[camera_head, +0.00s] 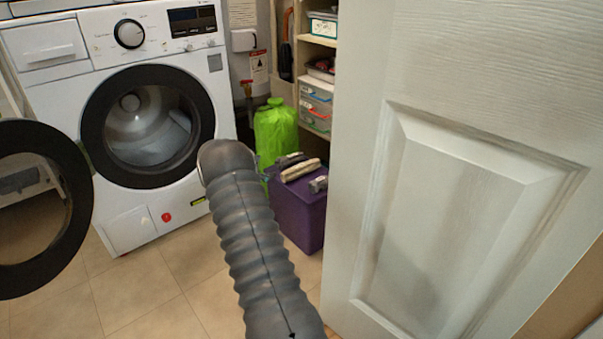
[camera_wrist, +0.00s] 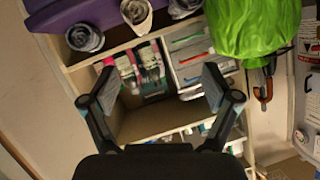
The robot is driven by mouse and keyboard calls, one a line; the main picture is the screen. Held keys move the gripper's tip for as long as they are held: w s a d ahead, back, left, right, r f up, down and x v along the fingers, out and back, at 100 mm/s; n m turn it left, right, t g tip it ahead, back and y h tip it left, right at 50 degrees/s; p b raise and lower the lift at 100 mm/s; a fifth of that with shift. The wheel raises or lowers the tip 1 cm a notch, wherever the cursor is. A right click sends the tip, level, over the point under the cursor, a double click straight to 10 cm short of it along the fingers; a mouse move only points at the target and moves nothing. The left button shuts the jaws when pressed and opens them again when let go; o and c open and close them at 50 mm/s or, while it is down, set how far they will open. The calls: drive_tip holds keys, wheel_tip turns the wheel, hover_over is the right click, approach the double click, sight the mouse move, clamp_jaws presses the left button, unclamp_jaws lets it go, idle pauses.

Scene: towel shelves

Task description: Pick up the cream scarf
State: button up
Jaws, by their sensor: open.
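The cream scarf (camera_head: 300,170) is a rolled bundle on top of the purple box (camera_head: 298,216), between a dark roll (camera_head: 289,159) and a grey roll (camera_head: 318,184). In the wrist view a pale roll, likely the cream scarf (camera_wrist: 136,15), shows end-on at the top edge, between two greyer rolls. My gripper (camera_wrist: 160,88) is open, with nothing between its fingers. The rolls lie beyond the fingertips, toward the top of that view. In the head view my arm hides the gripper.
A green bag (camera_head: 275,132) stands behind the purple box. Shelves (camera_head: 318,40) with drawers and bins stand behind. A white door (camera_head: 450,180) fills the right side. A washing machine (camera_head: 115,60) with its round door (camera_head: 75,200) open stands left. Tiled floor is clear in front.

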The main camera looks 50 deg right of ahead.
sight(286, 174)
drive_tip(key=shift+m+g, duration=0.4)
drive_tip(key=shift+g, duration=0.5)
drive_tip(key=d+f, duration=0.2)
drive_tip(key=s+d+f, duration=0.1)
drive_tip(key=d+f, duration=0.1)
drive_tip(key=d, duration=0.1)
drive_tip(key=s+d+f, duration=0.1)
drive_tip(key=d+f, duration=0.1)
drive_tip(key=d, duration=0.1)
drive_tip(key=shift+s+d+b, duration=0.1)
drive_tip(key=shift+s+b, duration=0.15)
drive_tip(key=shift+b, duration=0.05)
drive_tip(key=shift+x, duration=3.05)
drive_tip(key=shift+w+d+r, duration=0.1)
drive_tip(key=shift+r, duration=0.1)
drive_tip(key=shift+c, duration=0.2)
drive_tip(key=c, duration=1.3)
drive_tip(key=shift+r, duration=0.1)
